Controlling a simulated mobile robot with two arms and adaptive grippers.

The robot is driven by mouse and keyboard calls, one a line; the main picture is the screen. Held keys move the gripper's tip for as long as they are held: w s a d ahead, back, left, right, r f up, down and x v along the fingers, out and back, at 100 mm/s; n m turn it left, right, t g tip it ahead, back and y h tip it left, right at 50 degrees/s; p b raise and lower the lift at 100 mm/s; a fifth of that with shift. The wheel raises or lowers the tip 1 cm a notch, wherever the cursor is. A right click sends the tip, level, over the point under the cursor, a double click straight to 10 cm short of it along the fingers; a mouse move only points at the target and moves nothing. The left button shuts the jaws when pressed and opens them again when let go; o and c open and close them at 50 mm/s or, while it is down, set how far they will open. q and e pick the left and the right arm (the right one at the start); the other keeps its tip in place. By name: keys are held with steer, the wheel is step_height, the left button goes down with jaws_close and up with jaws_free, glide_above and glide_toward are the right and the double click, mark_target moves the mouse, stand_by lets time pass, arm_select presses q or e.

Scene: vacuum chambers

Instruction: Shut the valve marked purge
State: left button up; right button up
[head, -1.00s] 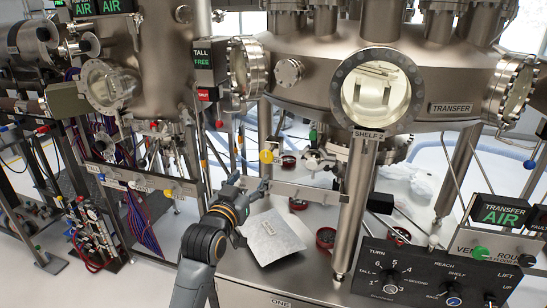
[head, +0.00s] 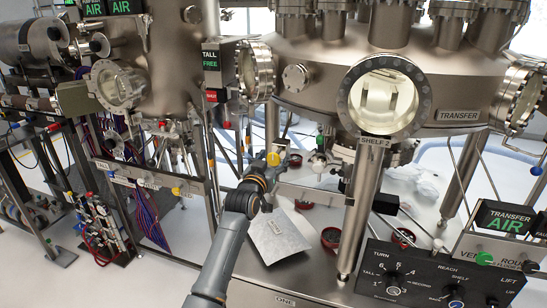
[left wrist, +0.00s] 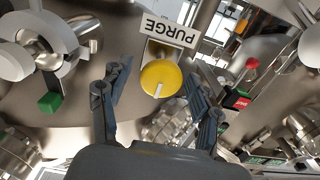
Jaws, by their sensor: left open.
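The purge valve is a round yellow knob (head: 275,158) low under the big chamber in the head view. In the left wrist view the yellow knob (left wrist: 161,78) carries a white pointer line, which runs roughly along the picture's vertical. Beside it is a white label marked PURGE (left wrist: 170,30), seen tilted and upside down. My left gripper (head: 268,166) is at the knob in the head view. In the left wrist view the left gripper (left wrist: 157,76) is open, with one finger on each side of the knob. I cannot tell whether they touch it. My right gripper is not in view.
A green knob (left wrist: 50,103) and a red knob (left wrist: 252,63) sit near the purge knob. The transfer chamber (head: 435,70) is above, with a metal post (head: 362,220) to the right. A control panel (head: 430,275) stands front right. A metal plate (head: 272,238) lies below my arm.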

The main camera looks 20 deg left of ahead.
arm_select(q)
steer(key=shift+w, duration=0.1)
steer(key=shift+c, duration=0.2)
steer(key=c, duration=1.1)
steer(key=shift+c, duration=0.2)
